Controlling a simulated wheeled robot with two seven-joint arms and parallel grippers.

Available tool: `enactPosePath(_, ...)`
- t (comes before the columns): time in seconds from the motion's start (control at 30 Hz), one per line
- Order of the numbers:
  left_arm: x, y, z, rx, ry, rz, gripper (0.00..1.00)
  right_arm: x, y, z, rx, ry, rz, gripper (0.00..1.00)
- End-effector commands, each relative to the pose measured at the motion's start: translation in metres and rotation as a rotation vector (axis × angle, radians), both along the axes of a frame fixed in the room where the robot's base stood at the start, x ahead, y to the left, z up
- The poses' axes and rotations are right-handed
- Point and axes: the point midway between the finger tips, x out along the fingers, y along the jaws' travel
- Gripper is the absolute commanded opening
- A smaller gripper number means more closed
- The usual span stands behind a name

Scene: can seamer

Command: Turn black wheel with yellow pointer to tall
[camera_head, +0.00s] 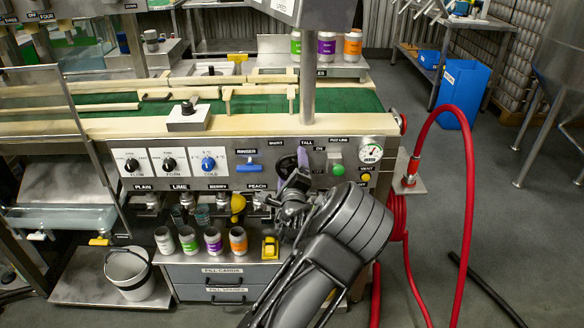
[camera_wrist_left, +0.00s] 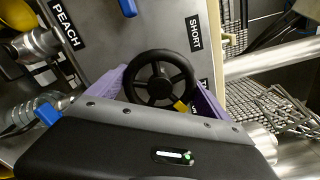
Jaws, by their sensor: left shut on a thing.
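The black wheel (camera_wrist_left: 157,78) sits on the grey front panel, between the two purple fingers of my left gripper (camera_wrist_left: 163,96) in the left wrist view. The gripper is shut on the wheel. The yellow pointer (camera_wrist_left: 181,106) on the rim points to the lower right in that view, away from the SHORT label (camera_wrist_left: 194,33). A second label beside the wheel is mostly hidden by a finger. In the head view, the wheel (camera_head: 287,166) shows partly behind my left gripper (camera_head: 296,182), below the SHORT and TALL (camera_head: 306,142) labels. My right gripper is not in view.
Right of the wheel are a green button (camera_head: 337,170), a yellow knob (camera_head: 366,177) and a gauge (camera_head: 370,153). A blue handle (camera_head: 248,167) is to its left. Several cans (camera_head: 213,240) stand below the nozzles. A red hose (camera_head: 468,180) loops at the right.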

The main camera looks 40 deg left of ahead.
Motion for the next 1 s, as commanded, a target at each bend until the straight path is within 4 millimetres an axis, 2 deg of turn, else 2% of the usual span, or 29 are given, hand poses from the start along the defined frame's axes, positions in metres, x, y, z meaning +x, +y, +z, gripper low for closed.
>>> enactPosePath(0.33, 0.0, 0.0, -0.002, 0.009, 0.012, -0.001, 0.49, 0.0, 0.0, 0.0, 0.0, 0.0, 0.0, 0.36)
enactPosePath(0.37, 0.0, 0.0, -0.002, 0.009, 0.012, -0.001, 0.9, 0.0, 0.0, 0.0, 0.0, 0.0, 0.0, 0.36)
enactPosePath(0.5, 0.0, 0.0, -0.002, 0.008, 0.01, -0.002, 1.0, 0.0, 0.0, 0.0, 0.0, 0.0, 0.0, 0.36)
enactPosePath(0.83, -0.003, -0.003, -0.001, 0.005, 0.006, -0.001, 1.0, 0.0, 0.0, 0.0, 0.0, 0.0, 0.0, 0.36)
enactPosePath(1.0, -0.02, -0.016, -0.001, 0.005, 0.007, -0.001, 1.0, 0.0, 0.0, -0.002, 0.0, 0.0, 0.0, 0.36)
